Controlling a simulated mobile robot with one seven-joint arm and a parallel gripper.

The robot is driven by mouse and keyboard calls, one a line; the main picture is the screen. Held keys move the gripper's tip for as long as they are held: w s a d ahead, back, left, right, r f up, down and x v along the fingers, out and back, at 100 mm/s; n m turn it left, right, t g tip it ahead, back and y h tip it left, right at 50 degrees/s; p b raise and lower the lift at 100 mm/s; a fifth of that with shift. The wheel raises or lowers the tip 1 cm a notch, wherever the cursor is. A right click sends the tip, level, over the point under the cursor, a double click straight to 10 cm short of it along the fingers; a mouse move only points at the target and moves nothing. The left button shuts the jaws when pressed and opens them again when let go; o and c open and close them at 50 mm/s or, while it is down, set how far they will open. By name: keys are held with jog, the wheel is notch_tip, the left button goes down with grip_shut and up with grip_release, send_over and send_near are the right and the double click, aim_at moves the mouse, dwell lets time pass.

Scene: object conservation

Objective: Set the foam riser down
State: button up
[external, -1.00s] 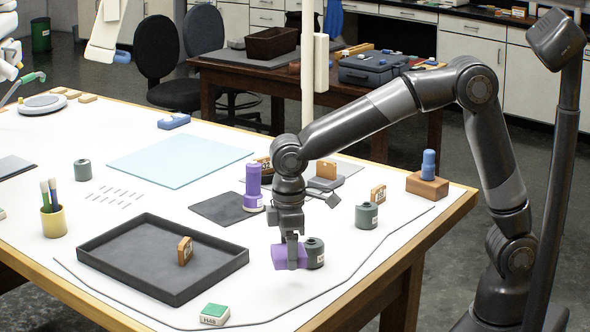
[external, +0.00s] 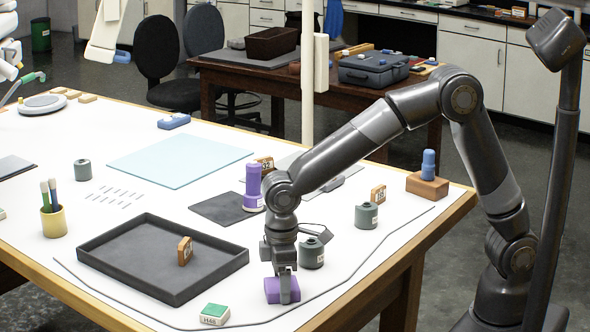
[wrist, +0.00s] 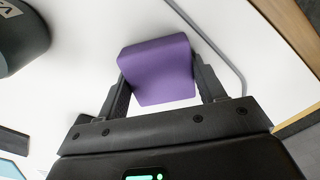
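The purple foam riser (external: 272,291) is a small block low over the white tabletop, to the right of the dark tray. It looks level and at or very close to the surface; I cannot tell if it touches. My gripper (external: 285,296) points down, with its fingers on both sides of the riser. In the wrist view the riser (wrist: 158,72) sits between the two fingers (wrist: 160,88), which appear to press on its sides. Its underside is hidden.
A dark green labelled canister (external: 312,254) stands just behind the riser. A dark tray (external: 120,262) with an orange-brown tag block (external: 185,251) lies to the left. A green-and-white box (external: 214,314) is at the front. A thin grey cord (external: 345,273) curves along the table's near side.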

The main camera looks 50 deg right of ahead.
jog(key=o, duration=0.5)
notch_tip(320, 180, up, 12)
jog(key=shift+r, duration=0.15)
dwell(0.3)
